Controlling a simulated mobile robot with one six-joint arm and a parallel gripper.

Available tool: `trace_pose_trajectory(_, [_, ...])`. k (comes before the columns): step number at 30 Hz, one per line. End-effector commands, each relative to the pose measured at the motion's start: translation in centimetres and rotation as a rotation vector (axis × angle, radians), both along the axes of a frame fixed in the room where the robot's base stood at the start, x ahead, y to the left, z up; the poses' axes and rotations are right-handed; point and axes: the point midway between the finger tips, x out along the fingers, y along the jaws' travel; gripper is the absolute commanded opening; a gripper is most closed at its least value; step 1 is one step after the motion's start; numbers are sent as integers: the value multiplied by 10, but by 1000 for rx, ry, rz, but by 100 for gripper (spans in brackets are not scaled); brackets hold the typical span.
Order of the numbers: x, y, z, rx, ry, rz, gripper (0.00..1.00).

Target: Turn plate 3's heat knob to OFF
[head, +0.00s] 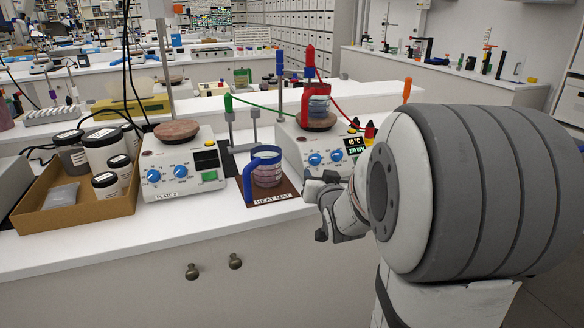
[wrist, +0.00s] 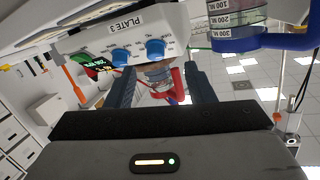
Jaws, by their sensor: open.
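Plate 3 (head: 290,150) is the white hotplate at the right of the bench in the head view; its label shows upside down in the wrist view (wrist: 95,35). Its front has two blue knobs, one left (head: 315,159) and one right (head: 337,155) in the head view, also visible in the wrist view (wrist: 155,48) (wrist: 121,56). I cannot read which is heat. Its lit display (head: 355,147) seems to read 40 °C and 200 RPM. My gripper (head: 318,208) is open and empty, in front of the plate; its fingers (wrist: 158,75) point towards the panel, apparently apart from the knobs.
A beaker in a red holder (head: 306,105) stands on plate 3's top. A beaker in a blue holder (head: 266,175) stands on the heat mat (head: 285,193), left of my gripper. Another hotplate (head: 185,185) and a cardboard tray of jars (head: 75,219) stand further left.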

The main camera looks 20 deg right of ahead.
Motion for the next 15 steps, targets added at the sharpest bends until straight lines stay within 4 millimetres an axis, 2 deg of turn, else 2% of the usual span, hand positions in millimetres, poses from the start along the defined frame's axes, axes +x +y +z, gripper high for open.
trace_pose_trajectory(1, [3,-6,-8,3,-40,0,49])
trace_pose_trajectory(8, [14,-15,-3,6,-138,12,49])
trace_pose_trajectory(15, [48,-21,-2,8,-139,12,49])
